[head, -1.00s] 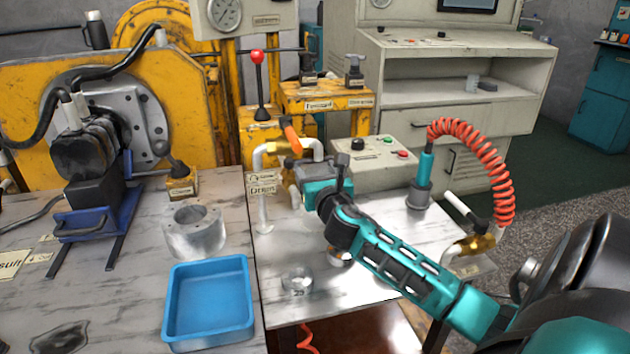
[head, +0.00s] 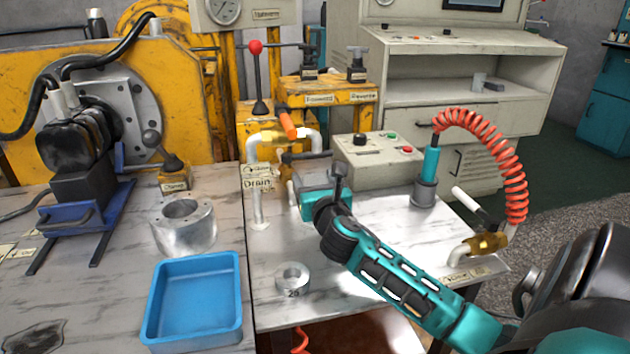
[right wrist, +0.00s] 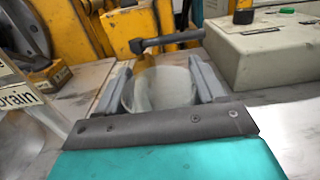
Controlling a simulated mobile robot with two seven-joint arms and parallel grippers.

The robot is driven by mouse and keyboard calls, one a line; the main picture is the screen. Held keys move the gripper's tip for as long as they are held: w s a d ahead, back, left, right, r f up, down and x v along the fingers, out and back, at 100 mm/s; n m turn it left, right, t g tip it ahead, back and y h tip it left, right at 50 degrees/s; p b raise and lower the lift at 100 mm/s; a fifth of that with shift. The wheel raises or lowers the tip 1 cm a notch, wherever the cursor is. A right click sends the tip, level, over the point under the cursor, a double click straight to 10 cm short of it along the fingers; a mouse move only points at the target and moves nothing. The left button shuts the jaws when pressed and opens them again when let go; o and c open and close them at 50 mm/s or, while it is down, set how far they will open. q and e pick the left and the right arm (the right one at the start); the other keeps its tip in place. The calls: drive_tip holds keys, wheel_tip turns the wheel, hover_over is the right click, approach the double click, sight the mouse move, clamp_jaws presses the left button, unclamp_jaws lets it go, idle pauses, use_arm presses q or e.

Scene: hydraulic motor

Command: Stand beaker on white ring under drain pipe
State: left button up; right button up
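My right gripper (right wrist: 160,88) is shut on a clear beaker (right wrist: 160,90), which stands between its two fingers in the right wrist view. In the head view the right gripper (head: 308,187) is above the white table, just right of the drain pipe (head: 257,185). There the hand mostly hides the beaker. The white drain pipe carries a brass valve with an orange handle and a "Drain" label. I cannot make out the white ring; the hand may cover it. My left gripper is not in view.
A blue tray (head: 195,340) and metal cylinder (head: 183,228) stand left. A control box (head: 378,158) is behind the hand. A red coiled hose (head: 513,165) stands right.

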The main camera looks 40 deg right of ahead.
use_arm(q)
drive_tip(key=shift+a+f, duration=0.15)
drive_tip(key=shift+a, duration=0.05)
use_arm(e)
drive_tip(key=o, duration=0.4)
drive_tip(key=shift+o, duration=0.2)
drive_tip(key=shift+r, duration=0.2)
drive_tip(key=p+v, duration=0.2)
drive_tip(key=v, duration=1)
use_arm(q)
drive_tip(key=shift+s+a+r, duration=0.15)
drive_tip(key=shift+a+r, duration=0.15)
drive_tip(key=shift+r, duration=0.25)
